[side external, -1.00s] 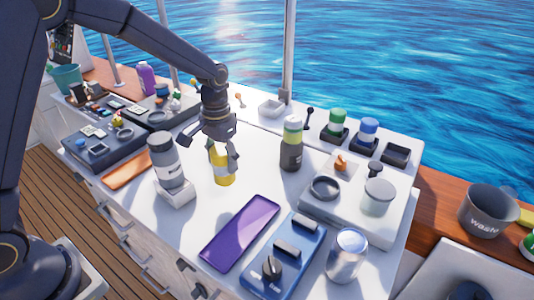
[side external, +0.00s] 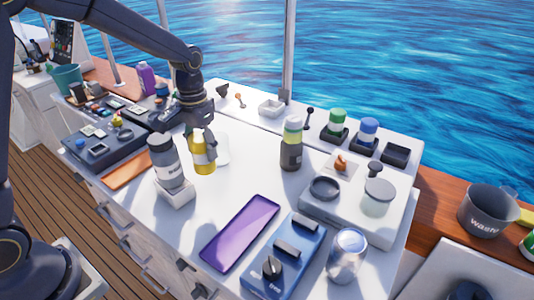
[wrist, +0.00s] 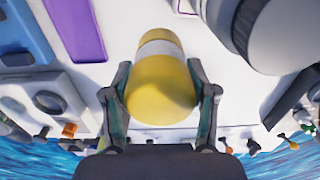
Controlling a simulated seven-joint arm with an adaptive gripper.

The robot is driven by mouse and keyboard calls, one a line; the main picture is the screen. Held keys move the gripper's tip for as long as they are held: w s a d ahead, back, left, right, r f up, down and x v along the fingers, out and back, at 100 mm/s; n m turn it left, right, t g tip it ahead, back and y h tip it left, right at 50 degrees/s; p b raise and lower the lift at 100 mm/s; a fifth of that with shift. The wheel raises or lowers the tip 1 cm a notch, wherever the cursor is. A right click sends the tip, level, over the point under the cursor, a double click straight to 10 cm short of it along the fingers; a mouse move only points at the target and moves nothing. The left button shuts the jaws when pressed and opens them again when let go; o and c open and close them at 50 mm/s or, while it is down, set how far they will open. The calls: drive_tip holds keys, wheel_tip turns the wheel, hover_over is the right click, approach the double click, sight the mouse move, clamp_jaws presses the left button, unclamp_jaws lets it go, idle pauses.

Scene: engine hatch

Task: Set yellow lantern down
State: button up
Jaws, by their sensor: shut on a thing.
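The yellow lantern (side external: 204,164), a small yellow cylinder with a pale band, is upright at the left part of the white worktop (side external: 240,185). My gripper (side external: 203,138) comes from above and is shut on it. In the wrist view the lantern (wrist: 160,95) sits between the two fingers of my gripper (wrist: 160,108). I cannot tell whether its base touches the worktop or hangs just above it. A round pale patch or clear dish shows just behind it, not clear which.
A grey jar (side external: 165,155) on a white block (side external: 176,193) stands close to the lantern's left. A purple tablet (side external: 240,232) and a blue box (side external: 285,258) lie in front. A dark bottle (side external: 291,150) stands to the right, with bare worktop between it and the lantern.

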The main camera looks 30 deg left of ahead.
drive_tip(key=shift+w+a+f, duration=0.2)
drive_tip(key=shift+w+f, duration=0.05)
drive_tip(key=shift+w, duration=0.4)
drive_tip(key=shift+w+d+f+m, duration=0.15)
drive_tip(key=shift+w+f+m, duration=0.45)
drive_tip(key=shift+f, duration=0.7)
drive_tip(key=shift+w+d+f+m, duration=0.2)
drive_tip(key=shift+w+f+m, duration=0.35)
drive_tip(key=shift+f, duration=0.8)
drive_tip(key=shift+w+d+f+m, duration=0.15)
drive_tip(key=shift+w+f+m, duration=0.2)
drive_tip(key=shift+w+f, duration=0.7)
drive_tip(key=shift+s+f, duration=0.25)
drive_tip(key=shift+f, duration=0.05)
drive_tip(key=shift+f, duration=0.1)
drive_tip(key=o, duration=1.3)
